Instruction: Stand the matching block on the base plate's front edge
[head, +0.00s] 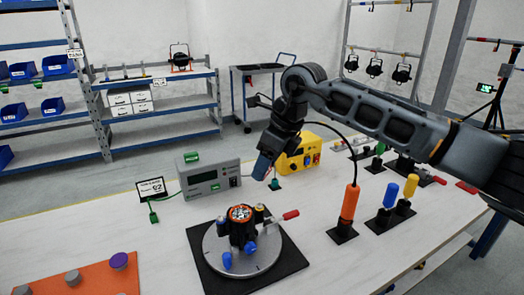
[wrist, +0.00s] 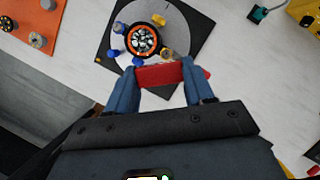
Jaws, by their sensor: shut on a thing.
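The head view does not show the block clearly. The base plate (head: 293,264) is a black square on the table, also seen in the wrist view (wrist: 102,46). On it sits a round grey disc (head: 268,262) carrying a black par can (head: 240,214) with an orange ring and blue knobs.
A grey meter (head: 210,182) and yellow box (head: 297,155) stand behind. An orange mat (head: 95,280) with round knobs lies at left. Orange (head: 349,203), blue (head: 390,194) and yellow (head: 410,186) handled tools stand at right.

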